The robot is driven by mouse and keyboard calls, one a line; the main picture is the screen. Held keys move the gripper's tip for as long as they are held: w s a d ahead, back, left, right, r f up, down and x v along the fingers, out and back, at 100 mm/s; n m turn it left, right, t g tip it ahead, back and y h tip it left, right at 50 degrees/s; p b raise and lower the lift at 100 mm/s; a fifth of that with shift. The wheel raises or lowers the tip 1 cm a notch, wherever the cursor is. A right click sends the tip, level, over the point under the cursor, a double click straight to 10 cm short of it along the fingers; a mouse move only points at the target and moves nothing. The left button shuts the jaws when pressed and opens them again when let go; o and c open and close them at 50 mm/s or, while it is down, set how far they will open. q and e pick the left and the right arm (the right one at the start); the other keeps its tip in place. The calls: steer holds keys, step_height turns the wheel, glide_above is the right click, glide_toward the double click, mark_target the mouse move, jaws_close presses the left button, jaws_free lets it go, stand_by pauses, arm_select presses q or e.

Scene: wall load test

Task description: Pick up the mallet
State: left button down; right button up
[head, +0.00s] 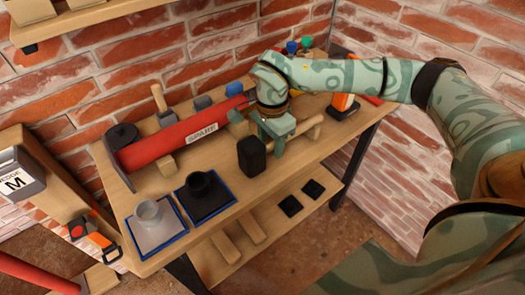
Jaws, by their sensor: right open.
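The mallet (252,157) lies on the wooden workbench (225,215). Its black block-like head faces the front edge, and a light wooden handle (308,129) runs back to the right. My right gripper (273,137) is open, at the handle just behind the head. The gripper hides part of the handle, and I cannot tell whether the fingers touch it. My left gripper is out of view.
A long red tube (175,140) lies behind the mallet. Two blue-edged trays (168,243) with cups stand at the front left. An orange-and-black tool (343,106) is at the right. A brick wall (200,50) closes the back.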

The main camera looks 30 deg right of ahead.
mark_target(256, 143)
steer(key=shift+w+f, duration=0.1)
steer(key=shift+f, duration=0.7)
steer(key=shift+r, duration=0.15)
steer(key=shift+c, duration=1.2)
jaws_close()
steer(key=shift+r, duration=0.5)
step_height(256, 143, up, 3)
steer(key=shift+f+p, duration=0.1)
steer(key=shift+p, duration=0.7)
steer(key=a+r+p, duration=0.1)
steer(key=a+r, duration=0.1)
steer(key=s+a+r, duration=0.1)
steer(key=a+r, duration=0.1)
steer(key=r, duration=0.1)
steer(key=shift+s+a+r+p, duration=0.15)
steer(key=shift+a+r+p, duration=0.15)
steer(key=shift+a+p, duration=0.1)
steer(key=s+a+r+p, duration=0.1)
steer(key=s+a+r, duration=0.1)
steer(key=a, duration=0.6)
steer(key=shift+s+a+r, duration=0.35)
steer(key=shift+a+r, duration=0.05)
steer(key=shift+r, duration=0.4)
